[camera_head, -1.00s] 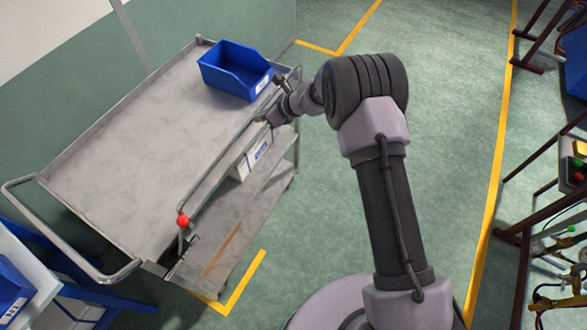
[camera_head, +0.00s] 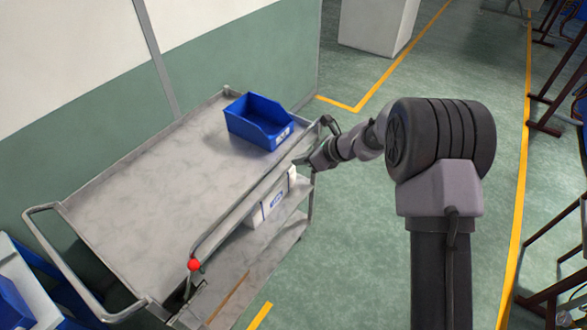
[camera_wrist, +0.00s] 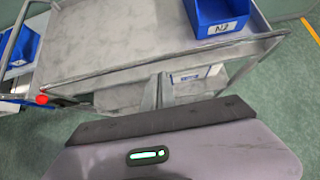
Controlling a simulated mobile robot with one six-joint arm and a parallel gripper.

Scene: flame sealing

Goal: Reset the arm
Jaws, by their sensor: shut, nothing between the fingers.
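My arm reaches from the right side of the head view toward the cart. My gripper (camera_head: 301,161) is small there, beside the cart's right edge near the blue bin, shut and holding nothing I can see. In the wrist view its grey housing (camera_wrist: 215,150), with a dark strip and a green light, fills the bottom.
A grey metal cart (camera_head: 150,215) stands against the wall, with a blue bin (camera_head: 258,122) on its top. White boxes (camera_head: 272,200) sit on its lower shelf. A red knob (camera_head: 194,265) is at the cart's near corner. Green floor right of the cart is open.

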